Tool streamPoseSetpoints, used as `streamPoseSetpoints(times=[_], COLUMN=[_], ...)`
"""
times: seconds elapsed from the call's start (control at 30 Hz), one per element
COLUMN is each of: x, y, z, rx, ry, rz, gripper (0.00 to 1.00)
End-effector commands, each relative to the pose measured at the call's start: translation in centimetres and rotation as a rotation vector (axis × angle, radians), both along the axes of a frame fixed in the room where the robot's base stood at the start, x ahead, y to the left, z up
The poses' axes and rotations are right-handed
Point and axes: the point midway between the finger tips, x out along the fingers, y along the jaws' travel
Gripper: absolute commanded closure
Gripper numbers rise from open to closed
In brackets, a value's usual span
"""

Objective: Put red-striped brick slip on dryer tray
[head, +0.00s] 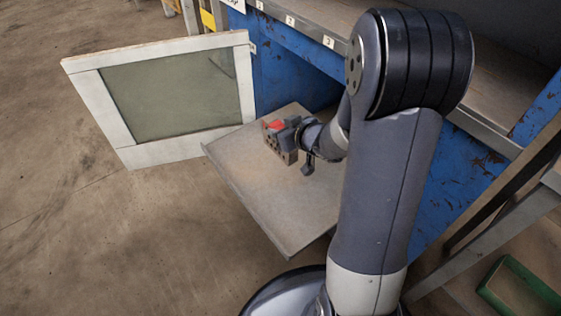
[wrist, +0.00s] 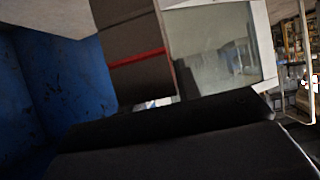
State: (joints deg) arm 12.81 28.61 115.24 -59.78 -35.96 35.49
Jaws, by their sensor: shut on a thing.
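A brown brick slip (head: 272,141) with dark holes and a red patch is held in my gripper (head: 287,134), over the inner part of a flat grey tray (head: 268,193). In the wrist view the brick slip (wrist: 128,42) is dark brown with a red stripe across it, and stands tilted beyond the black fingers (wrist: 180,115). My gripper is shut on it. The tray juts out from a blue cabinet. I cannot tell whether the brick touches the tray. The brick's far side is hidden.
A white-framed glass door (head: 172,90) stands open left of the tray. The blue cabinet (head: 285,65) has a ledge with numbered tags above. A green-edged bin (head: 520,285) is at the lower right. The outer tray is bare, and the floor at left is clear.

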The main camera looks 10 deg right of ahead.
Motion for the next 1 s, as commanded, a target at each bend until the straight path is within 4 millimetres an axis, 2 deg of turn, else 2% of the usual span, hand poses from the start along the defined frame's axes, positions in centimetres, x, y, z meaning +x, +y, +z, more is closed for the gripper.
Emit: streamPoseSetpoints(times=[0.03, 0.13, 0.43, 0.63, 1.0], x=[0.0, 0.0, 0.0, 0.0, 0.0], y=[0.0, 0.0, 0.0, 0.0, 0.0], z=[-1.7, -3.2, -5.1, -7.8, -8.2], rx=[0.001, 0.001, 0.001, 0.002, 0.000], ry=[0.001, 0.000, -0.001, 0.001, -0.001], rz=[0.000, 0.000, 0.000, -0.001, -0.001], gripper=[0.91, 0.91, 0.91, 0.91, 0.91])
